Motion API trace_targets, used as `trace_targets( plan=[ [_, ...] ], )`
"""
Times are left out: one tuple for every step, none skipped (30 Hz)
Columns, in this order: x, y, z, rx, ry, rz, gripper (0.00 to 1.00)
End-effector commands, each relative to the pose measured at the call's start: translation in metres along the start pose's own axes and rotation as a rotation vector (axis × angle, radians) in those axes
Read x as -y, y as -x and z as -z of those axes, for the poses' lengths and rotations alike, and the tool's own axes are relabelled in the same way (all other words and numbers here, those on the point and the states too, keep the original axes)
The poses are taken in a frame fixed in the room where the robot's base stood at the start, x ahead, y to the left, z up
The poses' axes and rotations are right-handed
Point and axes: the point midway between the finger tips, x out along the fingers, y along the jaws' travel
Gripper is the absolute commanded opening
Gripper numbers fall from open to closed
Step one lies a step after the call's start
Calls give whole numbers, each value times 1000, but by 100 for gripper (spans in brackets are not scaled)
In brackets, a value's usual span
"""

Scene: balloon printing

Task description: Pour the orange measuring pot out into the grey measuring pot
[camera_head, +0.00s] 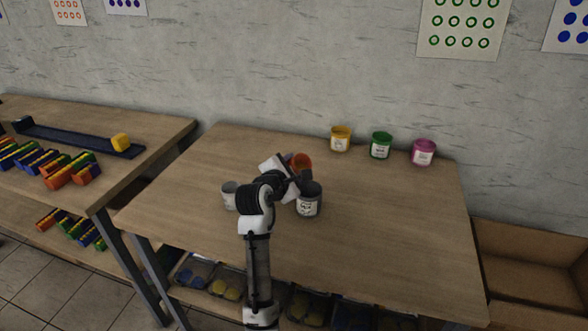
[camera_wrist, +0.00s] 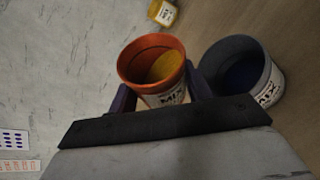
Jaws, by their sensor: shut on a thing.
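The orange measuring pot (camera_head: 301,161) is held by my gripper, and in the wrist view the orange pot (camera_wrist: 151,62) sits between the two fingers (camera_wrist: 162,92). Yellow-orange content shows inside it, and a white label is on its side. The grey measuring pot (camera_head: 309,201) stands upright on the table, just below and right of the orange pot in the head view. In the wrist view the grey pot (camera_wrist: 242,72) is right beside the orange pot, with a dark blue inside. My gripper (camera_head: 292,176) is shut on the orange pot; my arm partly hides it in the head view.
A white pot (camera_head: 229,195) stands left of my arm. Yellow (camera_head: 340,139), green (camera_head: 381,146) and magenta (camera_head: 423,153) pots stand along the back of the table (camera_head: 400,230). The right and front of the tabletop are clear. Another table with coloured blocks is at left.

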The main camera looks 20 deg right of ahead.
Motion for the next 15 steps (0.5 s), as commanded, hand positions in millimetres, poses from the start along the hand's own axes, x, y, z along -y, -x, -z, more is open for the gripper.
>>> trace_targets(
  plan=[
    [0, 0, 0, 0, -5, -3, 26],
    [0, 0, 0, 0, -11, -5, 26],
    [0, 0, 0, 0, -23, -10, 26],
    [0, 0, 0, 0, -34, -14, 26],
    [0, 0, 1, -1, -45, -18, 26],
    [0, 0, 1, -1, -57, -24, 26],
    [0, 0, 1, -1, -63, -26, 26],
    [0, 0, 1, -1, -65, -28, 26],
    [0, 0, 0, -1, -65, -27, 26],
    [-1, 0, 0, -1, -64, -27, 26],
    [-1, 0, 0, -1, -64, -27, 26],
    [0, 0, 0, -1, -64, -27, 26],
    [0, 0, 0, -1, -65, -27, 26],
    [0, 0, 0, -1, -67, -28, 26],
    [0, 0, 0, -1, -73, -31, 26]
  ],
)
